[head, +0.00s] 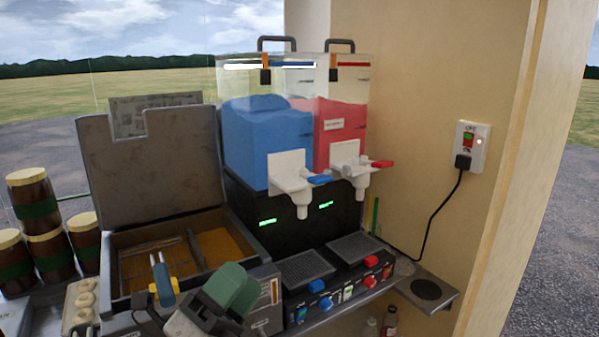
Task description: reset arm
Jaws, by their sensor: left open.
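My left gripper (186,309) shows at the bottom edge, left of centre, with dark and grey parts beside a green rounded part. It is open, and I see nothing held between its fingers. It is in front of an open grey box (152,170) with its lid raised. A blue and yellow tool-like piece (163,283) stands close to it, at the box's front edge; I cannot tell whether they touch. The lower part of the arm is cut off by the frame. My right gripper is not in view.
A dispenser with a blue tank (250,135) and a red tank (340,130) stands behind a control panel with knobs (340,288). Several brown jars (45,250) stand at left. A wall socket (470,145) with a black cable is at right, above a small shelf (428,290).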

